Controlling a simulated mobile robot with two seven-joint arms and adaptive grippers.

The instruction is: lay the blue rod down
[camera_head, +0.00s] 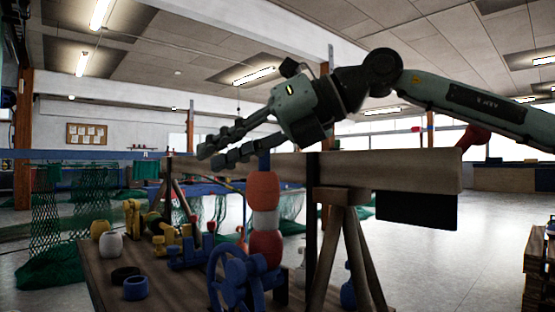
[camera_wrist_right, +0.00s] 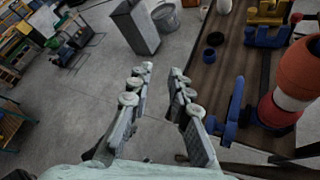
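My left gripper is out of view.
A thick wooden beam (camera_head: 400,170) on trestle legs runs behind the stack. The wooden table (camera_head: 105,255) holds a blue wheel (camera_head: 235,278), a black ring (camera_head: 125,274), a blue ring (camera_head: 136,288) and yellow-and-blue fittings. A grey cabinet (camera_wrist_right: 135,25) and bucket (camera_wrist_right: 166,18) stand on the floor.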

